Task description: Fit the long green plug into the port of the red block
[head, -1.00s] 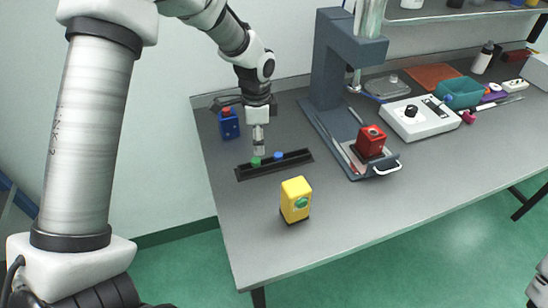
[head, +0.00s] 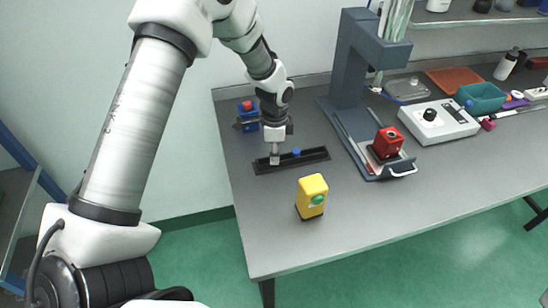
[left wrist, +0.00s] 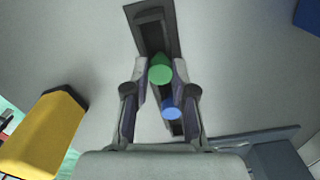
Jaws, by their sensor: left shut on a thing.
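The green plug (left wrist: 160,71) stands in the black rack (head: 318,153), between the fingertips of my left gripper (head: 275,161). My left gripper (left wrist: 160,80) is shut on it at the rack; in the head view the fingers hide the plug. A blue plug (head: 297,152) stands in the same rack beside the gripper, and it also shows in the left wrist view (left wrist: 172,109). The red block (head: 388,144) sits on the base of the grey press-like stand, with a dark opening on its top. My right gripper is not in view.
A yellow block (head: 312,192) with a green round spot stands in front of the rack. A blue block (head: 247,122) stands behind it. The grey stand (head: 350,75) rises behind the red block. A white control box (head: 438,121) and a teal bin (head: 481,98) are to the right.

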